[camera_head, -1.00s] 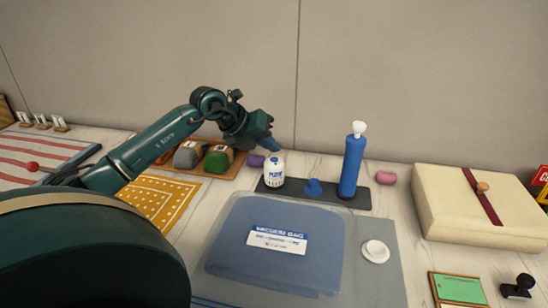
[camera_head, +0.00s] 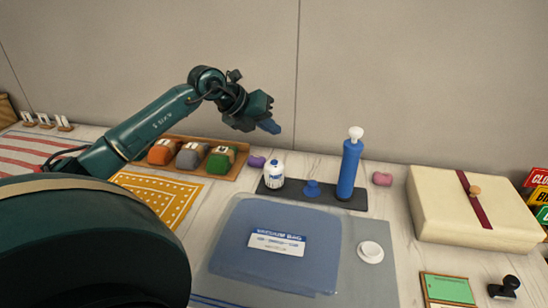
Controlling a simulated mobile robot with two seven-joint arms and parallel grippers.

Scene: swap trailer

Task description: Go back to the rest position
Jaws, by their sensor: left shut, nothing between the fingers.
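My left gripper (camera_head: 268,126) is at the end of the teal arm that comes in from the left. It is shut and empty, in the air in front of the wall, above the back of the table. It is apart from the objects below it. My right gripper does not show in the head view.
Below the gripper, a white bottle (camera_head: 274,174) and a blue pump (camera_head: 349,168) stand on a dark mat (camera_head: 328,194). A wooden tray (camera_head: 239,168) holds three coloured items. A blue vacuum bag (camera_head: 240,220) lies in front. A cream box (camera_head: 450,212) stands at right.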

